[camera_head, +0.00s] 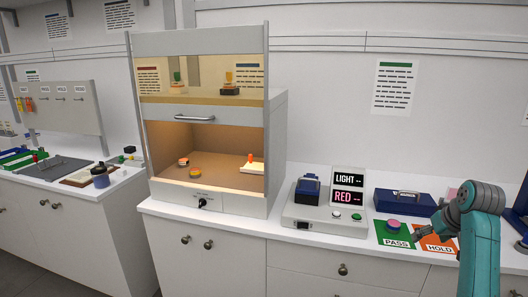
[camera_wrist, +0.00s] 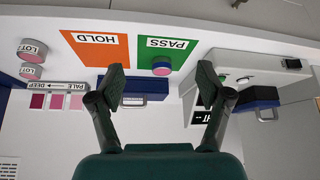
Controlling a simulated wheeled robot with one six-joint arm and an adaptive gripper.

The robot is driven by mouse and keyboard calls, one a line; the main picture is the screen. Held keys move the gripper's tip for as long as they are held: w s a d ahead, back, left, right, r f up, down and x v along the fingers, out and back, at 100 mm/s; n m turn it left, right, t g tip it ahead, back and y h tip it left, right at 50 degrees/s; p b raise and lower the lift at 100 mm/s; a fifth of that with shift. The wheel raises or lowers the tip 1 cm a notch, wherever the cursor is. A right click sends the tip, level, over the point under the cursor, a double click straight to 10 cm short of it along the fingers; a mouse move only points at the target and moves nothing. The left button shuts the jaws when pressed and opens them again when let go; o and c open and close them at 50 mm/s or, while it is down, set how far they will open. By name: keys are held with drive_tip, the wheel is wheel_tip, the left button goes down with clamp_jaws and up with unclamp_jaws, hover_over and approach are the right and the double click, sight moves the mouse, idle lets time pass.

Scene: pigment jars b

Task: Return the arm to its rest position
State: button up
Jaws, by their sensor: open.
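My teal arm (camera_head: 481,240) reaches up at the right of the head view, bent over the counter. My gripper (camera_wrist: 162,70) is open and empty, its two dark fingers spread apart in the wrist view. In the head view it shows near the orange HOLD mat (camera_head: 434,239).
A light box with a LIGHT/RED display (camera_head: 348,190) stands left of the mats. A dark blue case (camera_head: 402,203) is behind them. Two LOT jars (camera_wrist: 33,50) and a PALE–DEEP swatch strip (camera_wrist: 58,86) show in the wrist view. A cabinet with an open front (camera_head: 205,133) is farther left.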

drive_tip(key=s+a+f+t, duration=0.1)
drive_tip(key=a+f, duration=0.2)
drive_tip(key=f, duration=0.4)
drive_tip(key=s+a+f, duration=0.2)
drive_tip(key=a+f, duration=0.1)
drive_tip(key=f, duration=0.4)
drive_tip(key=s+a+f+t, duration=0.2)
drive_tip(key=s+a+f, duration=0.5)
drive_tip(key=s+f, duration=0.25)
drive_tip(key=s+a+f+t, duration=0.1)
drive_tip(key=s+a+f, duration=0.6)
drive_tip(key=s+f, duration=0.25)
drive_tip(key=s+a+r+t, duration=0.15)
drive_tip(key=s+a, duration=0.25)
drive_tip(key=s, duration=0.7)
drive_tip(key=s+a+r+t, duration=0.15)
drive_tip(key=s+a, duration=0.25)
drive_tip(key=s, duration=0.6)
drive_tip(key=s+a+r+n+t, duration=0.1)
drive_tip(key=s+a+r, duration=0.1)
drive_tip(key=s+r, duration=1.2)
drive_tip(key=shift+s+r+t+y, duration=0.3)
drive_tip(key=shift+s+t, duration=0.1)
drive_tip(key=shift+s, duration=0.2)
